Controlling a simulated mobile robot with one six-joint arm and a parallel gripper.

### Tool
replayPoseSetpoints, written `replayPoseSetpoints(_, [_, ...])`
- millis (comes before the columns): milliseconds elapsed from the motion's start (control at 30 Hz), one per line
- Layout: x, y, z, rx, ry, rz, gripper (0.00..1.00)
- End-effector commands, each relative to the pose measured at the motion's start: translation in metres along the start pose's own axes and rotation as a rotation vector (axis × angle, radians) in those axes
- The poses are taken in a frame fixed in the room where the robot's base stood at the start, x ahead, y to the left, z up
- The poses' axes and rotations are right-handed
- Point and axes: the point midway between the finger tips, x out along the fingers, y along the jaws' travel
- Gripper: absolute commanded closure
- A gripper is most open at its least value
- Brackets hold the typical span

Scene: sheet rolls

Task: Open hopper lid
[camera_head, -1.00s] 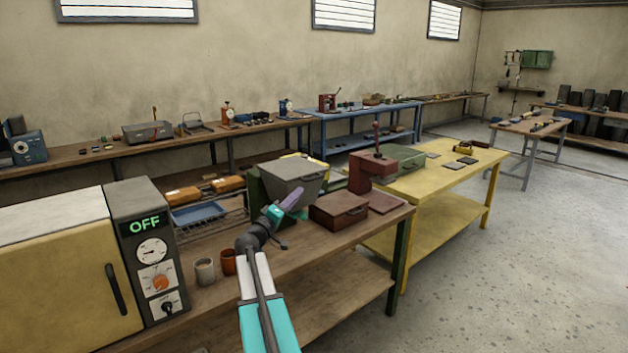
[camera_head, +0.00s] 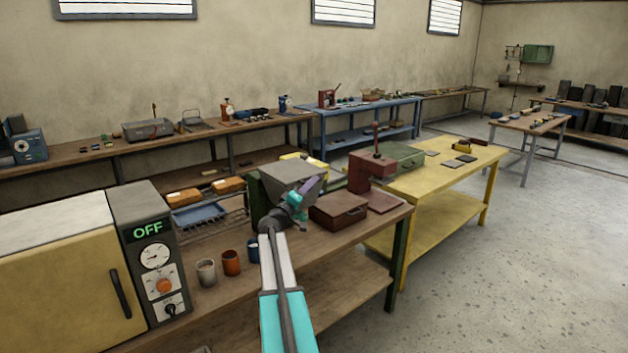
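The grey hopper (camera_head: 268,194) stands on the near brown workbench beside a dark green upright part. Its flat grey lid (camera_head: 292,170) lies on top and looks shut. My gripper (camera_head: 311,187), with purple fingers and a teal wrist, is in front of the hopper's right side, just below the lid's front right edge. It overlaps the hopper in the picture, and I cannot tell whether it touches. The finger gap is too small to make out.
A brown box (camera_head: 338,211) and a red press (camera_head: 372,172) stand to the right. Grey (camera_head: 206,272), orange (camera_head: 231,262) and blue (camera_head: 253,250) cups stand at the left by an oven (camera_head: 75,275) reading OFF. A wire rack (camera_head: 215,230) lies behind.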

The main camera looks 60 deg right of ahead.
Motion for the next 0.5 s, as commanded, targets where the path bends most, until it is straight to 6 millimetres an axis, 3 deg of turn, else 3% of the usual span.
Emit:
replayPoseSetpoints(200, [0.022,0.001,-0.001,0.0,-0.001,0.001,0.71])
replayPoseSetpoints(500, [0.029,0.0,0.0,0.0,0.001,0.0,0.71])
